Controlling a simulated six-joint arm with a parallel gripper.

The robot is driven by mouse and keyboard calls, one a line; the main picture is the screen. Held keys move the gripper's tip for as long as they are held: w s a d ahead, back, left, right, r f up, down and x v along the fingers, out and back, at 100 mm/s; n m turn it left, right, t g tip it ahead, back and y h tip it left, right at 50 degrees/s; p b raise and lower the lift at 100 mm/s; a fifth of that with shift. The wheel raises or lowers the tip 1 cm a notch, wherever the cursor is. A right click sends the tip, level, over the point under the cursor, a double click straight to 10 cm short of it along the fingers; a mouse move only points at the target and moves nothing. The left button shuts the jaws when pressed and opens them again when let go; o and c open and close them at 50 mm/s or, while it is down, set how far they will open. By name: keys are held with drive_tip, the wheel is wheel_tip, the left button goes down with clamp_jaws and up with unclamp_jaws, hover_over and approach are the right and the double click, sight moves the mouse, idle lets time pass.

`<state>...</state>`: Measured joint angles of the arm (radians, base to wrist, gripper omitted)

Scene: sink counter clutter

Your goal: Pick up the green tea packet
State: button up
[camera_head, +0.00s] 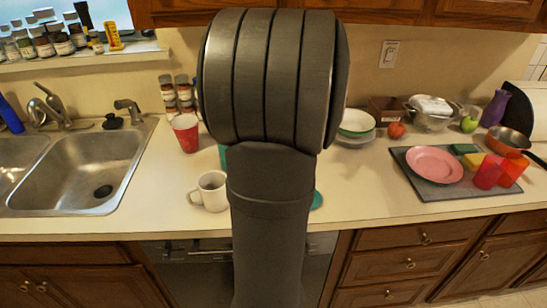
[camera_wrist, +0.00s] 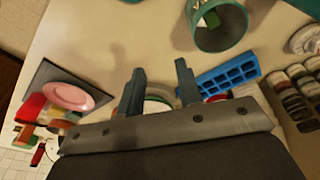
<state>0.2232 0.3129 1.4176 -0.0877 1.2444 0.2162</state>
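A small green item (camera_wrist: 212,18), which may be the green tea packet, lies inside a round teal container (camera_wrist: 240,38) at the top of the wrist view; its label cannot be read. In the head view my arm covers that middle part of the counter, and only slivers of teal show at its sides. My gripper (camera_wrist: 160,66) shows in the wrist view with its two fingers apart and nothing held between them. The green item lies beyond the fingertips, up and to the right. My gripper is hidden in the head view.
A blue ice tray (camera_wrist: 228,75) lies right of the fingers. A white mug (camera_head: 211,191) and red cup (camera_head: 186,132) stand left of my arm, by the sink (camera_head: 75,170). A pink plate (camera_head: 434,164) and red cups (camera_head: 488,172) are on a grey mat (camera_head: 432,192) at right.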

drive_tip(key=w+a+n+g+y, duration=0.1)
drive_tip(key=w+a+n+g, duration=0.1)
drive_tip(key=w+a+n, duration=0.4)
drive_tip(key=f, duration=0.5)
drive_tip(key=a+f+m, duration=0.1)
drive_tip(key=f, duration=0.5)
drive_tip(key=f+m, duration=0.1)
drive_tip(key=f, duration=0.4)
drive_tip(key=shift+s+a+f, duration=0.2)
drive_tip(key=shift+s+f, duration=0.05)
clamp_jaws()
